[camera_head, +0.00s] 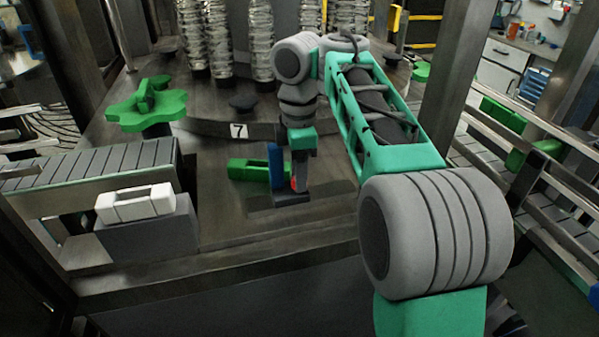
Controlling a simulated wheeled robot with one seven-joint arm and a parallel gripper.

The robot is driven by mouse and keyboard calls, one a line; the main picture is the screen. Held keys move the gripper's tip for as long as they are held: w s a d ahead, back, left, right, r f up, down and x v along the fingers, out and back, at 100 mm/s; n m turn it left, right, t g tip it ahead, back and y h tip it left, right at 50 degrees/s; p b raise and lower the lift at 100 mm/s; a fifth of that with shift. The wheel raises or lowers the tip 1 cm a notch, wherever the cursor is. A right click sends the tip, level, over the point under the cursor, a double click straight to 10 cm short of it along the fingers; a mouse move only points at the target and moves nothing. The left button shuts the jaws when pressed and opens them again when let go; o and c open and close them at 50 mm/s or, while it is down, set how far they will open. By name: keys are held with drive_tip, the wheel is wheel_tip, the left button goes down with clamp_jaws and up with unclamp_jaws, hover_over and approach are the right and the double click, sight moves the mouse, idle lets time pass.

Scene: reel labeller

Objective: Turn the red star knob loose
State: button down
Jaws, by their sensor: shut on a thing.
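The red star knob (293,184) shows only as a small red patch low on the machine deck, near the middle of the picture. My gripper (294,182) points straight down over it and is shut on it. The fingers hide most of the knob, so its star shape and its turn angle cannot be seen. A dark base plate (265,202) lies under the knob. A blue upright piece (276,165) stands just left of the gripper; whether they touch is unclear.
A green block (246,170) lies left of the gripper. A green star-shaped part (146,106) stands farther left, above a slatted conveyor (100,168) and a white block (135,203). Clear bottles (261,40) stand behind. A metal post (452,80) rises right of my arm.

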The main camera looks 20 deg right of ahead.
drive_tip(key=n, duration=0.4)
drive_tip(key=shift+n, duration=0.4)
idle(0.4)
drive_tip(key=c, duration=1.1)
unclamp_jaws()
drive_tip(key=shift+o, duration=0.2)
wheel_tip(320, 180, up, 8)
drive_tip(key=p, duration=0.7)
drive_tip(key=shift+f, duration=0.1)
